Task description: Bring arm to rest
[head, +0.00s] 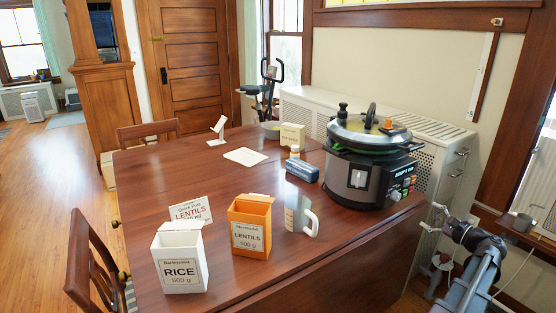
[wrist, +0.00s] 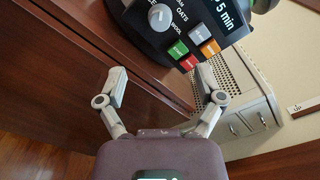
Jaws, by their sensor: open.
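My gripper (wrist: 160,76) shows in the wrist view with its two fingers spread apart and nothing between them. In the head view my gripper (head: 431,217) is at the lower right, beside the table's right edge and just past the cooker's control panel. The multicooker (head: 361,178) stands on the table at the right, and its panel with coloured buttons (wrist: 193,50) fills the top of the wrist view, ahead of the fingers. The fingers appear apart from it.
The wooden table (head: 190,152) holds a white rice box (head: 180,262), an orange lentils box (head: 249,230), a grey-white jug (head: 298,213) and a blue pack (head: 302,170). A white radiator cover (head: 440,150) stands behind the cooker. A chair (head: 92,255) is at the left.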

